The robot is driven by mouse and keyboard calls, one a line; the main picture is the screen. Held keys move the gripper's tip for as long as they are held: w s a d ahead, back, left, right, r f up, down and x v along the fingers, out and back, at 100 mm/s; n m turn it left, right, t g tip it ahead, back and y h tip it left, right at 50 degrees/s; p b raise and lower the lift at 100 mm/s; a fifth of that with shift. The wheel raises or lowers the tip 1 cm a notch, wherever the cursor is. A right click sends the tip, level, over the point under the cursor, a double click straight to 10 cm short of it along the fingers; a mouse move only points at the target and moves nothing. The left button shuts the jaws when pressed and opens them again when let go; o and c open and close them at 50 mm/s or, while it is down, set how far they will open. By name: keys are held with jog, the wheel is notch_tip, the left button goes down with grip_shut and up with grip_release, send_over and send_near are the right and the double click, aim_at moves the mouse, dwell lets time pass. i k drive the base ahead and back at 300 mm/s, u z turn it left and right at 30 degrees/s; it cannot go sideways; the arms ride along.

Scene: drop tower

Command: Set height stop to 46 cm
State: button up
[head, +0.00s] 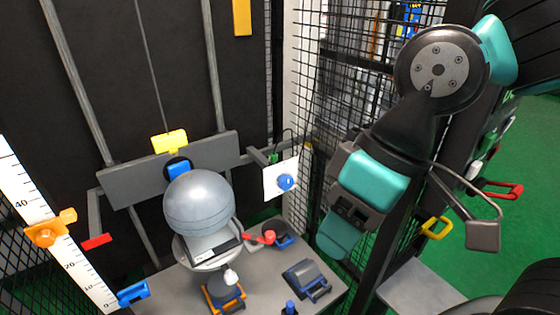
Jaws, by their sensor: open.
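The orange height stop (46,235) is clamped on the tilted white ruler (20,195) at the left of the head view. It sits between the printed 40 and 20, roughly around 30; its exact reading is not clear. An orange knob part sticks out at its upper right. My gripper (338,238) is at the right of centre, pointing down in front of the mesh fence. It is open, and I see nothing in it. It is far from the height stop, with the ball apparatus between them in the picture.
A grey ball (198,203) rests on a stand at centre. A grey crossbar (120,185) carries a yellow block (169,141) and a blue part. A white plate with a blue knob (285,182) is right of it. Mesh fence (330,95) stands behind my arm; green floor (530,190) is at right.

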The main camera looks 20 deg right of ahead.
aim_at(44, 233)
jog(key=u, duration=1.35)
